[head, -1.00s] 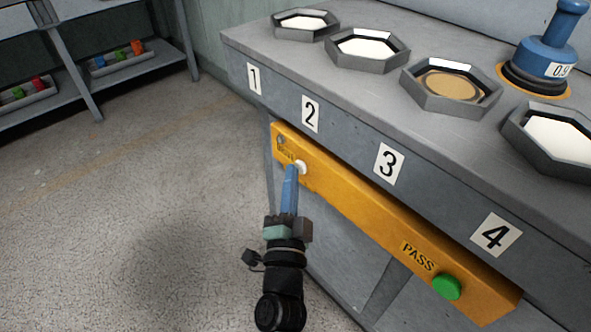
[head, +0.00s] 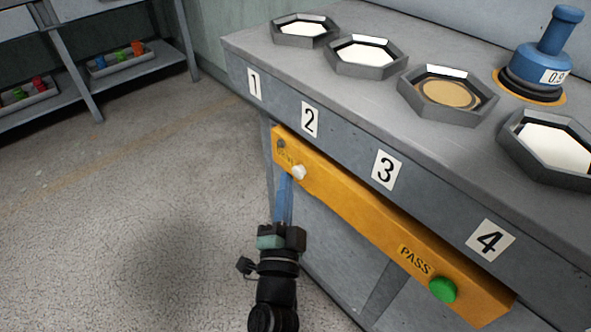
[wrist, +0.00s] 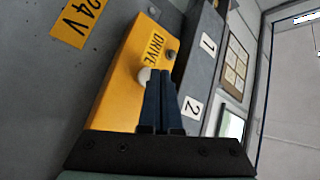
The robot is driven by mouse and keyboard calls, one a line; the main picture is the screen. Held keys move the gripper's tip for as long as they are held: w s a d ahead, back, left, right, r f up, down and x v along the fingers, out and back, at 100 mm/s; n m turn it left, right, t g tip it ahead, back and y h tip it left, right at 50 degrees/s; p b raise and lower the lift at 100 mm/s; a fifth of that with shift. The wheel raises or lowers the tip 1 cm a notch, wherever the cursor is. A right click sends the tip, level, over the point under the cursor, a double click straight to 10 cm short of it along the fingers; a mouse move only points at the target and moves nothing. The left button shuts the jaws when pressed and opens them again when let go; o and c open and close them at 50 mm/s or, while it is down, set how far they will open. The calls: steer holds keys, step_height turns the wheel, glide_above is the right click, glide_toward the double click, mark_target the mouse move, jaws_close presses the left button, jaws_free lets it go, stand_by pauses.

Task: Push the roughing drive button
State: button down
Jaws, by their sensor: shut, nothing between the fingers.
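A white round button (head: 299,172) sits at the left end of the yellow panel (head: 345,204), by a label (head: 285,155) too small to read in the head view. In the wrist view this label reads "DRIVE" (wrist: 155,48), and the white button (wrist: 144,75) shows beside my fingertips, partly covered by them. My gripper (head: 284,176) is shut and empty, its blue fingers pointing up at the panel's lower edge, just left of and below the button. In the wrist view my fingertips (wrist: 160,76) lie close to the button; I cannot tell whether they touch it.
A green button (head: 443,289) by a "PASS" label is at the panel's right end. A small dark knob (wrist: 170,55) sits beside the DRIVE label. The grey bench (head: 245,42) overhangs the panel, with hexagonal trays and a blue-handled press (head: 540,62) on top. Floor to the left is clear.

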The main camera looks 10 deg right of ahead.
steer(key=shift+s+a+p, duration=0.7)
steer(key=shift+s+a, duration=0.05)
steer(key=shift+a, duration=0.3)
steer(key=shift+s+a+p, duration=0.65)
steer(key=shift+s+a, duration=0.05)
steer(key=shift+a, duration=0.3)
steer(key=a+r+n+t+y, duration=0.1)
steer(key=r+n+t+y, duration=0.15)
steer(key=r, duration=0.85)
steer(key=w+a+r+n+t+y, duration=0.15)
steer(key=r+n, duration=0.25)
steer(key=r, duration=0.6)
steer(key=a+r+n+t+y, duration=0.1)
steer(key=r+n+y, duration=0.25)
steer(key=r, duration=0.75)
steer(key=s+d+r+n+t+h+p, duration=0.1)
steer(key=s+d+r+n+h, duration=0.15)
steer(key=s+r, duration=0.65)
steer(key=s+d+r+n+t+h, duration=0.1)
steer(key=s+d+r+h, duration=0.3)
steer(key=r, duration=0.8)
step_height(320, 180, up, 33)
steer(key=a+y+p, duration=0.1)
steer(key=y+p, duration=0.1)
steer(key=p, duration=3.1)
steer(key=shift+s+a+f+y, duration=0.15)
steer(key=shift+s+a+y, duration=0.05)
steer(key=shift+a+y, duration=0.1)
